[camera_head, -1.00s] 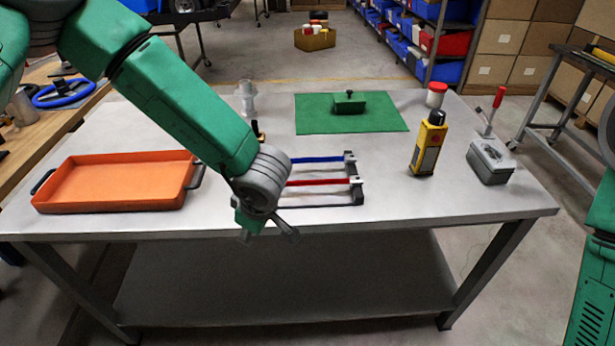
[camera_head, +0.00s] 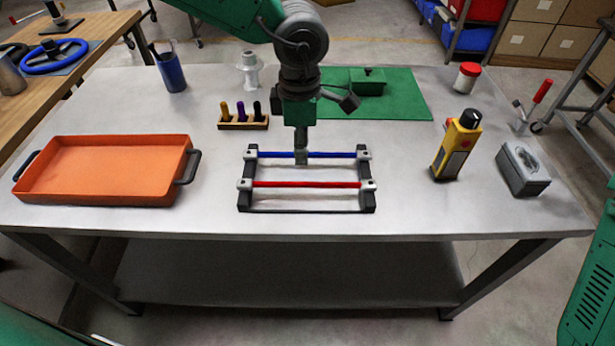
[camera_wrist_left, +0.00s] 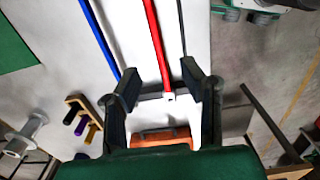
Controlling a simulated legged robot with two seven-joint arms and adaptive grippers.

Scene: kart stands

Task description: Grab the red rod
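The red rod (camera_head: 305,184) lies across a black rack (camera_head: 244,200) with grey end clamps, in front of a parallel blue rod (camera_head: 325,155). My left gripper (camera_head: 302,160) points down over the rack and covers part of the blue rod in the head view. In the left wrist view its two dark fingers (camera_wrist_left: 162,85) are spread apart and empty. There the red rod (camera_wrist_left: 156,45) runs between the fingers' lines, and the blue rod (camera_wrist_left: 98,38) lies left of them. I see no contact with the red rod. My right gripper is out of view.
An orange tray (camera_head: 184,165) stands left of the rack. A wooden holder (camera_head: 243,124) with small coloured pegs is behind it. A green mat (camera_head: 400,105) lies behind right. A yellow device (camera_head: 456,145) and a grey box (camera_head: 523,170) stand to the right.

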